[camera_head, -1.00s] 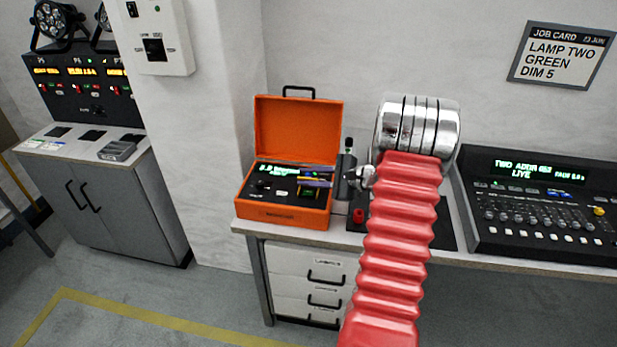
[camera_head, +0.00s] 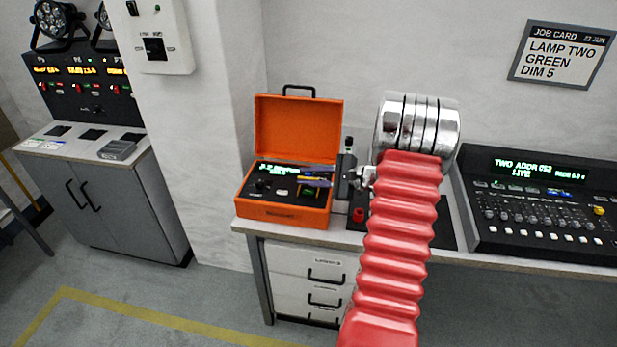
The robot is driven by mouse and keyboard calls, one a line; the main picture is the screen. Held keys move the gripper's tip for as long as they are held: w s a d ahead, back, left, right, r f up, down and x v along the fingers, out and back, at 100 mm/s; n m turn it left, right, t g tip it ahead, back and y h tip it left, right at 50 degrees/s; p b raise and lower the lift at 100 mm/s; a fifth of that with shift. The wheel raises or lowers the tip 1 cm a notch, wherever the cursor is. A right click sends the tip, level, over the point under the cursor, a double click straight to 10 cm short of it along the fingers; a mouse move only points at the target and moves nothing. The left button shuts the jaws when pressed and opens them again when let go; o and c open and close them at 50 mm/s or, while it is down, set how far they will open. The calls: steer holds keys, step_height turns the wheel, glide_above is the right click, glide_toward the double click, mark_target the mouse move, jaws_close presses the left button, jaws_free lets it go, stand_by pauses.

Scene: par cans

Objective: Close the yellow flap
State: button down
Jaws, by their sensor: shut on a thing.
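The orange case (camera_head: 298,122) stands open on the bench with its lid up against the wall. A small yellow piece, which looks like the yellow flap (camera_head: 306,179), shows at the right of the case's dark panel. My gripper (camera_head: 312,177) reaches in from the right, over the case's right rim. Its two fingers are close together with the yellow piece between their tips, and it appears shut on it. The fingers partly hide the flap, so its exact angle cannot be told.
The bench (camera_head: 525,262) also carries a mixing console (camera_head: 540,210) at the right and a red knob (camera_head: 359,215) beside the case. My red arm hides part of the bench. A grey cabinet (camera_head: 105,200) stands at the left.

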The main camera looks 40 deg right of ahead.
mark_target(307, 197)
steer(key=shift+r+n, duration=0.15)
steer(key=shift+n, duration=0.15)
steer(key=shift+s+a+f+n+t+h, duration=0.25)
steer(key=shift+n+t, duration=0.15)
steer(key=shift+n, duration=0.1)
steer(key=shift+s+a+f+n+t+h, duration=0.15)
steer(key=shift+f+n+t+h, duration=0.1)
steer(key=shift+n+t, duration=0.2)
steer(key=shift+s+a+f+n+t, duration=0.15)
steer(key=shift+a+f+n+t, duration=0.15)
steer(key=shift+n, duration=0.5)
steer(key=shift+s+a+f+n+t, duration=0.15)
steer(key=shift+f+n+t, duration=0.15)
steer(key=shift+n, duration=0.45)
steer(key=shift+a, duration=0.1)
steer(key=c, duration=1.8)
jaws_free()
steer(key=shift+f, duration=0.1)
steer(key=shift+o, duration=0.4)
steer(key=shift+s+a+f, duration=0.1)
steer(key=shift+f, duration=0.1)
steer(key=shift+r, duration=0.1)
